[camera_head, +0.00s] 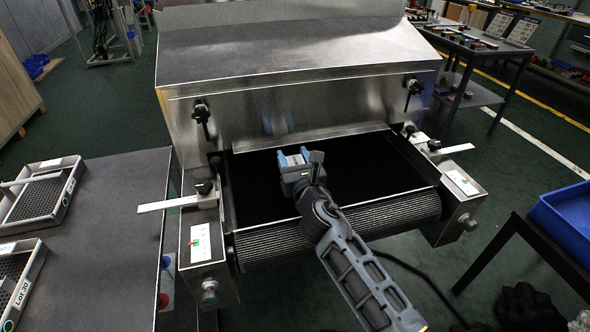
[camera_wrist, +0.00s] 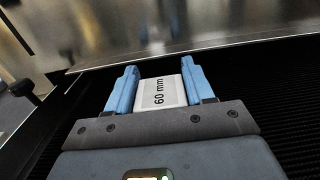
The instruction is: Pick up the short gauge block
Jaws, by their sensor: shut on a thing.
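The gauge block (camera_wrist: 161,92) is a pale, light grey block marked "60 mm". In the wrist view it sits between the two blue fingers of my gripper (camera_wrist: 161,88), which touch its sides. In the head view my gripper (camera_head: 293,160) is over the dark conveyor belt, in front of the dryer's tunnel mouth, with the pale block small between its fingers. My gripper is shut on the block. I cannot tell whether the block touches the belt. No second gauge block shows.
The steel tunnel dryer (camera_head: 300,95) stands behind the belt (camera_head: 375,165). Steel side plates with knobs flank the belt. A dark table (camera_head: 115,225) with wire-bottomed trays (camera_head: 45,195) is at left. A blue bin (camera_head: 565,220) is at right. The belt around my gripper looks clear.

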